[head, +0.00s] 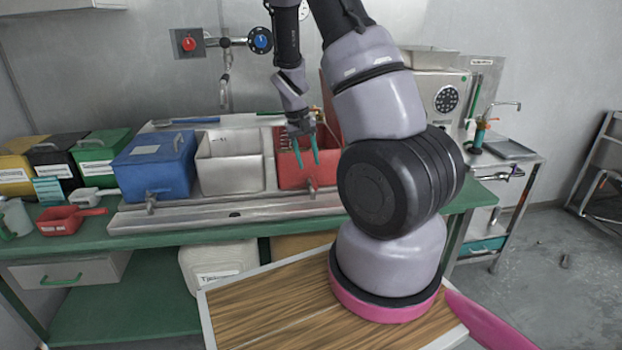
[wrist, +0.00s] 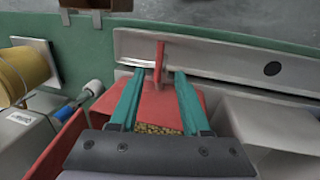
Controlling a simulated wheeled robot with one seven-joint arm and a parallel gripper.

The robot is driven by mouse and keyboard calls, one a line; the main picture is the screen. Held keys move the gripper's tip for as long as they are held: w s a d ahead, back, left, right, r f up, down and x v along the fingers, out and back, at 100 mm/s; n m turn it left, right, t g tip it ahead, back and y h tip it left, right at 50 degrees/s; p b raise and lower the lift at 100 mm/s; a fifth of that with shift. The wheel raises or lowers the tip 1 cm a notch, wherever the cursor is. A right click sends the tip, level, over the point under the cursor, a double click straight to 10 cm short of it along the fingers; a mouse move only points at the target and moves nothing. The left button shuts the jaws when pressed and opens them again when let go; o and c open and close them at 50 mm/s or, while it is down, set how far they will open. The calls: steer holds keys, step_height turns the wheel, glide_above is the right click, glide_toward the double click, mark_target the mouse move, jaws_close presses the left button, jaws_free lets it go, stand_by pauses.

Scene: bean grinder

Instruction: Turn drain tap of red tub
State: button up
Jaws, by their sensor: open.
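The red tub (head: 289,178) stands at the right end of the row of tubs on the metal tray. Its drain tap (head: 312,188) sticks out at the front, low down. In the wrist view the red tub (wrist: 160,103) holds brown beans or grains, and the red tap (wrist: 159,62) shows beyond its wall. My gripper (head: 308,161) is open, with green fingers pointing down at the tub's front. In the wrist view my gripper (wrist: 159,74) has one fingertip on each side of the tap's line. The fingers look empty; I cannot tell their height above the tap.
A white tub (head: 230,165) and a blue tub (head: 155,165) stand left of the red one. The metal tray (head: 190,215) lies on the green bench (head: 85,240). A grey machine (head: 440,100) stands to the right, behind my arm. The air in front of the tubs looks clear.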

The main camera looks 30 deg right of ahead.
mark_target(314, 183)
steer(key=f, duration=0.2)
steer(key=d+f, duration=0.1)
steer(key=f, duration=0.4)
steer(key=shift+s+d, duration=0.2)
steer(key=shift+s, duration=0.05)
steer(key=shift+r, duration=0.1)
jaws_close()
stand_by(1.0)
